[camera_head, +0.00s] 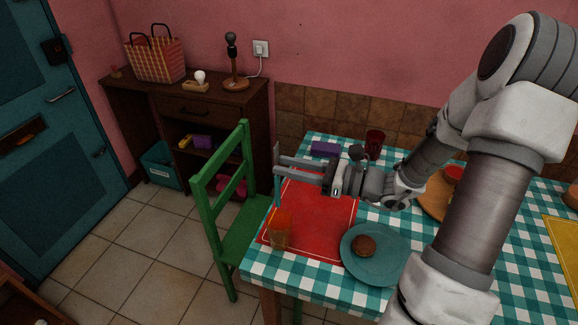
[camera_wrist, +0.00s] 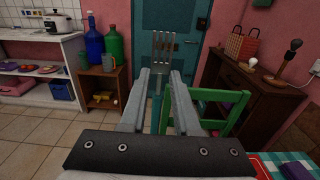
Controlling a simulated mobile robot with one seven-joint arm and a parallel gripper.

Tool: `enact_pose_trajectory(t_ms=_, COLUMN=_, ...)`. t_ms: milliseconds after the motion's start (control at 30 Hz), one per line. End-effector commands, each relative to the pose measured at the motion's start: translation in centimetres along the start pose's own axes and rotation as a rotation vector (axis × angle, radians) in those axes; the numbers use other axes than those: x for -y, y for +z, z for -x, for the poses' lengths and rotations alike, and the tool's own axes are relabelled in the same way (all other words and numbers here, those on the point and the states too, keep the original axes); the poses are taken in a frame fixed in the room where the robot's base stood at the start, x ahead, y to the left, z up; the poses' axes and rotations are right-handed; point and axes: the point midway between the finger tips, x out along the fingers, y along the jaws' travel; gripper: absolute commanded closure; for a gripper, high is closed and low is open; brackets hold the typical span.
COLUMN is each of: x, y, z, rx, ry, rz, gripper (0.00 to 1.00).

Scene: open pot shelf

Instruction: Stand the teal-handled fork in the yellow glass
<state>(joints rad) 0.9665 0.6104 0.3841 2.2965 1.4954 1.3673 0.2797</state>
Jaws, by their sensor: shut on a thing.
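My gripper (camera_head: 277,168) reaches left over the red placemat (camera_head: 322,212) and is shut on the teal-handled fork (camera_head: 278,190). The fork is close to upright, tines up and teal handle down. In the wrist view the fork (camera_wrist: 157,105) stands between my fingertips (camera_wrist: 158,82), its metal tines rising above them; the handle's lower end is hidden there. The yellow glass (camera_head: 280,231), looking amber, stands at the placemat's near left corner. In the head view the fork is above the glass in the picture and apart from it. The glass does not show in the wrist view.
A teal plate (camera_head: 358,268) with a bun (camera_head: 364,245) sits right of the glass. A dark red glass (camera_head: 374,142) and a purple box (camera_head: 325,149) stand at the table's back. A green chair (camera_head: 246,232) adjoins the table's left edge.

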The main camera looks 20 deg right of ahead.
Motion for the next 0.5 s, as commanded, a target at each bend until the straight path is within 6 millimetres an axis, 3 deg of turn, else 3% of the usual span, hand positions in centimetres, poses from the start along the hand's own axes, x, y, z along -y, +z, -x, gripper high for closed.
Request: enact_pose_trajectory(t_ms=500, x=0.0, y=-4.3, z=0.0, rx=0.0, ry=0.001, rz=-0.001, gripper=1.0)
